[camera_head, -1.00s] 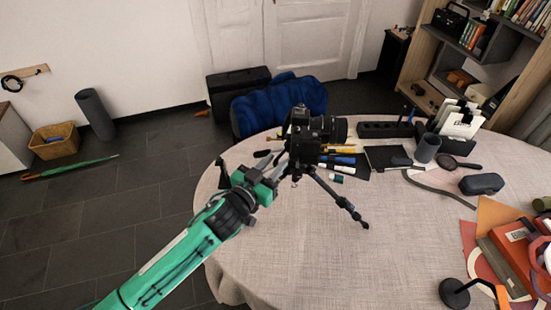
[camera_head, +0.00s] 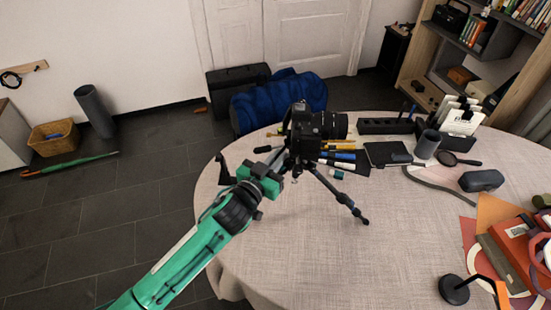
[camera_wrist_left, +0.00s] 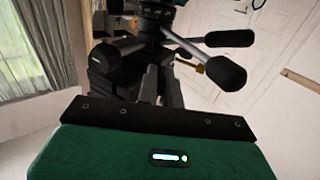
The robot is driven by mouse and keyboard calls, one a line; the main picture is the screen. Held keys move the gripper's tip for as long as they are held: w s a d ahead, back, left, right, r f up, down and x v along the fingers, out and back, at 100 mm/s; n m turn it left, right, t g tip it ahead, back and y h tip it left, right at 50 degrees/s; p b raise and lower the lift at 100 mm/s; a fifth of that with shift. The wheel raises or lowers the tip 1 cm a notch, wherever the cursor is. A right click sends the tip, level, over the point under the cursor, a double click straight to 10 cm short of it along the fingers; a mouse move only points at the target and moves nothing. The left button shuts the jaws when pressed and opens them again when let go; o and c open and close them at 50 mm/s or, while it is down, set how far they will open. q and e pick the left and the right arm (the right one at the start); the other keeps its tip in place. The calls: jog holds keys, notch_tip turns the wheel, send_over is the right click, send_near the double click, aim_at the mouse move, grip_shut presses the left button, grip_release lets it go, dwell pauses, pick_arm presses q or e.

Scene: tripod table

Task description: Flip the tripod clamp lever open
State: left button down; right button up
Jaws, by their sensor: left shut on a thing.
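The black tripod (camera_head: 340,194) stands upright on the table with a black camera (camera_head: 318,128) on its head. My left gripper (camera_head: 281,168) reaches in from the left, at the near-left side of the tripod head below the camera. In the left wrist view, its two fingers (camera_wrist_left: 161,84) are close together among dark parts under the tripod head (camera_wrist_left: 155,20). They are shut on a small part there, apparently the clamp lever, which the fingers mostly hide. Two black handles (camera_wrist_left: 222,73) stick out to the right of the fingers. My right gripper is not in view.
The round table (camera_head: 330,260) has bare cloth in front of the tripod. A blue chair or cushion (camera_head: 280,100) is beyond the table's far-left edge.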

pick_arm(q)
jog(key=shift+s+d+n+t+y+b, duration=0.1)
jog(key=shift+d+n+t+y+b, duration=0.25)
jog(key=shift+y, duration=0.3)
jog(key=shift+s+d+n+t+y+b, duration=0.15)
jog(key=shift+n+t+y+b, duration=0.25)
jog(key=shift+n+y, duration=0.2)
jog(key=shift+d+n+t+y+b, duration=0.25)
jog(key=shift+n+y+b, duration=0.25)
jog(key=shift+y+b, duration=0.25)
jog(key=shift+d+n+t+y+b, duration=0.1)
jog(key=shift+n+t+y+b, duration=0.1)
jog(key=shift+n+y+b, duration=0.4)
jog(key=shift+r, duration=0.1)
jog(key=c, duration=1.6)
grip_release()
jog(key=shift+o, duration=0.2)
